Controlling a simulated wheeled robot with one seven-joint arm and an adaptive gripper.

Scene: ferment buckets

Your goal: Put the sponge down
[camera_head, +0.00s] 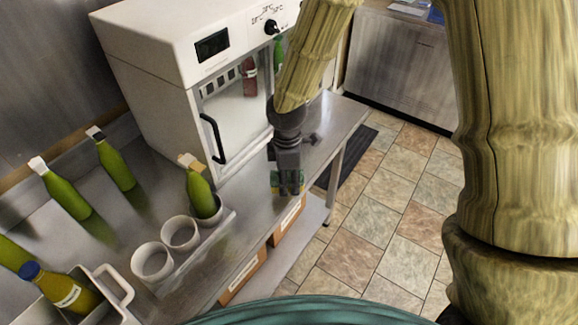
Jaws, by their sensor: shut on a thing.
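My gripper (287,183) is in the middle of the head view, over the front edge of the metal table (240,207). It points down and is shut on a small green and yellow sponge (286,191). The fingers hide much of the sponge. I cannot tell whether the sponge touches the tabletop or hangs just above it.
A white cabinet (150,85) with a glass door stands behind my gripper. To the left are a green bottle (201,193) in a cup holder, two empty white cups (152,262) (180,233), more green bottles (115,164) and a grey bin (118,292). Boxes (287,220) sit on the shelf below.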

